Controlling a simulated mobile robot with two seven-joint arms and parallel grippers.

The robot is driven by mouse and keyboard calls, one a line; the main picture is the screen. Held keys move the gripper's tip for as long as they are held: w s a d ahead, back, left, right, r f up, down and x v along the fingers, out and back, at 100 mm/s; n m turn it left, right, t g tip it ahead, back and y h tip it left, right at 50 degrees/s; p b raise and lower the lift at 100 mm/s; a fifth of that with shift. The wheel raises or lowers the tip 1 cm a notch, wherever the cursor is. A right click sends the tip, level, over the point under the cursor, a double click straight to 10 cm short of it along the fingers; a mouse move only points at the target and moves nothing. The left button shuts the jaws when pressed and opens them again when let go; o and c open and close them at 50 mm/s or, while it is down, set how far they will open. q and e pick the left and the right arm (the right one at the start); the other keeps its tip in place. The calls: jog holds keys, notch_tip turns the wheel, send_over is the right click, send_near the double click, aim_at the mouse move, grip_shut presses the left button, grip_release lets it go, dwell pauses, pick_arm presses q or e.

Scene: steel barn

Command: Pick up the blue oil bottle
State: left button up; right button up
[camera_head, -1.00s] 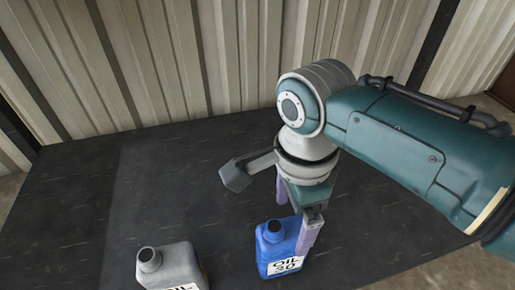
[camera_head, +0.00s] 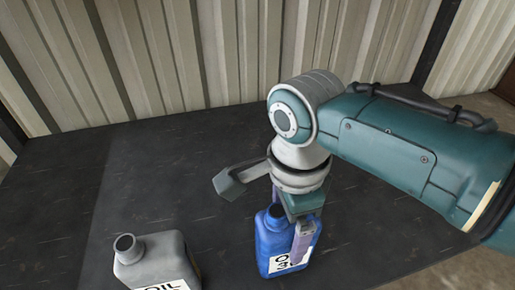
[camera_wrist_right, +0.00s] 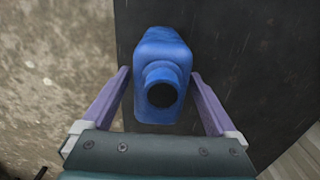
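The blue oil bottle (camera_head: 269,241) stands upright on the dark table near the bottom of the head view, with a white label on its front. It also shows from above in the right wrist view (camera_wrist_right: 162,55), its dark round mouth facing the camera. My right gripper (camera_head: 288,226) is at the bottle's top, with one finger in front of it and the other mostly hidden. In the right wrist view the purple fingers (camera_wrist_right: 160,73) are spread, one on each side of the bottle, with narrow gaps visible. My left gripper is out of view.
A grey oil bottle (camera_head: 158,262) stands on the table to the left of the blue one. The dark table (camera_head: 150,180) is clear behind the bottles. A corrugated metal wall (camera_head: 180,60) stands behind it. The table's edge is close beside the blue bottle.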

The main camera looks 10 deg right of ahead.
grip_shut()
dwell(0.6)
